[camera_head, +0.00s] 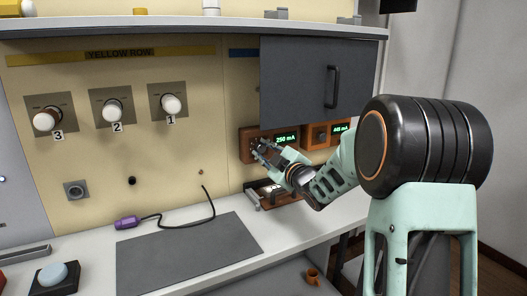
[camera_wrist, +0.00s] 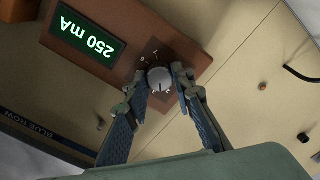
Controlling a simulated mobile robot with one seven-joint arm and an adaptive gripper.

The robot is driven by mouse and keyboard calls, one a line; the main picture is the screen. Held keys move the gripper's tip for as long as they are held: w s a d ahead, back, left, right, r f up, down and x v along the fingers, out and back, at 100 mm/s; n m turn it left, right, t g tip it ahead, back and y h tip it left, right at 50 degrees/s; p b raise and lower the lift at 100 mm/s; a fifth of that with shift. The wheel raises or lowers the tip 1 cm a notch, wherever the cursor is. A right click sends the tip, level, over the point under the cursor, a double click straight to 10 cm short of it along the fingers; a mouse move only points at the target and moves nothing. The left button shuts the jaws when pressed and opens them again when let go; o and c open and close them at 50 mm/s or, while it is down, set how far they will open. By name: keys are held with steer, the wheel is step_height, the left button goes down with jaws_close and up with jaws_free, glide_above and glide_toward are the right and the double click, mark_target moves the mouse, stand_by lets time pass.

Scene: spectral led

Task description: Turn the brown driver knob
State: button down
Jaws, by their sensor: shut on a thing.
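A brown driver box (camera_head: 245,147) is fixed on the back panel below the dark cabinet, with a green display (camera_head: 286,139) reading 250 mA. In the wrist view the same box (camera_wrist: 185,45) and its display (camera_wrist: 88,35) appear upside down. Its round grey knob (camera_wrist: 158,82) has pale marks around it. My gripper (camera_head: 260,149) is at the knob; in the wrist view its two fingers (camera_wrist: 161,75) are shut on the knob from both sides. The head view mostly hides the knob behind the fingers.
A second brown driver box (camera_head: 313,136) with its own display is just to the right. A dark cabinet door (camera_head: 300,75) with a handle hangs above. A small brown-based fixture (camera_head: 272,194) stands on the bench below my gripper. A grey mat (camera_head: 185,252) and a purple connector (camera_head: 128,222) lie left.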

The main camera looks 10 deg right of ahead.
steer(key=m+p, duration=0.1)
steer(key=m, duration=0.2)
steer(key=shift+r, duration=0.1)
steer(key=m+p, duration=0.2)
steer(key=m, duration=0.2)
steer(key=shift+m, duration=0.3)
steer(key=m+p, duration=0.2)
steer(key=m, duration=0.2)
steer(key=shift+d, duration=0.1)
steer(key=shift+m+p, duration=0.95)
steer(key=shift+m, duration=0.65)
steer(key=c, duration=1.7)
jaws_free()
steer(key=shift+o, duration=0.2)
